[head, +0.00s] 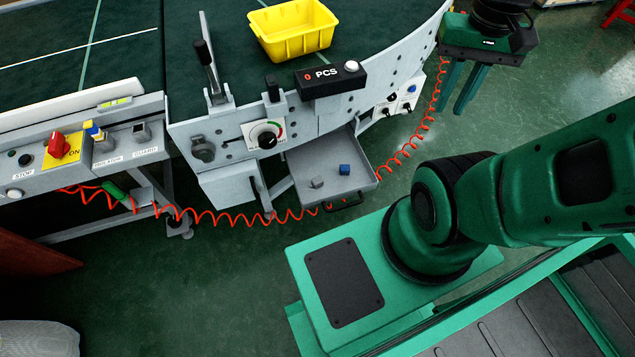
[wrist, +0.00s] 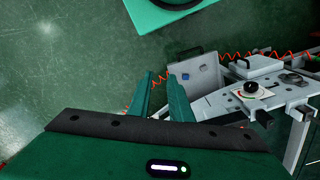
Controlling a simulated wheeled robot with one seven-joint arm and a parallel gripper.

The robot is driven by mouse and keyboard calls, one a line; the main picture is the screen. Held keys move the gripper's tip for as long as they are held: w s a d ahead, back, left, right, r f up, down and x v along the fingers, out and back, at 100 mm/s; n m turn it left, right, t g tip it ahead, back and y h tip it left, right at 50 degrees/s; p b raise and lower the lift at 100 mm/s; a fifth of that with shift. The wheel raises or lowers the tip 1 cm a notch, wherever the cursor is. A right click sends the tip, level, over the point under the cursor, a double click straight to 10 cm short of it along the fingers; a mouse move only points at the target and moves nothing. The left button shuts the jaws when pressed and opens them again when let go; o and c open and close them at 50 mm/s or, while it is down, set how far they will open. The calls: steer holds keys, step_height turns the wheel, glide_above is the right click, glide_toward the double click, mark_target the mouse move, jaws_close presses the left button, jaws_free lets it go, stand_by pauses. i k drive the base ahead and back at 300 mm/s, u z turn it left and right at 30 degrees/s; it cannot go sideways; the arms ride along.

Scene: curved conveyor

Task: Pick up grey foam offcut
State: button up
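The grey foam offcut (head: 317,182) is a small light-grey piece lying in an open grey drawer (head: 361,185) under the conveyor. A small blue block (head: 344,169) lies to its right in the same drawer. In the wrist view the drawer (wrist: 208,60) shows beyond the fingers, with the two pieces small inside it. My gripper (head: 463,101) hangs at the upper right of the head view, well away from the drawer. Its two green fingers (wrist: 160,76) stand apart with nothing visible between them.
A yellow bin (head: 292,33) stands on the conveyor above the drawer. A black PCS counter box (head: 330,80) and a dial (head: 266,136) are on the conveyor's side. A coiled red cable (head: 225,219) runs past the drawer.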

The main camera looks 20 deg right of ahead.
mark_target(318, 181)
steer(key=u, duration=0.85)
steer(key=k, duration=1.1)
steer(key=z, duration=0.95)
steer(key=i, duration=1)
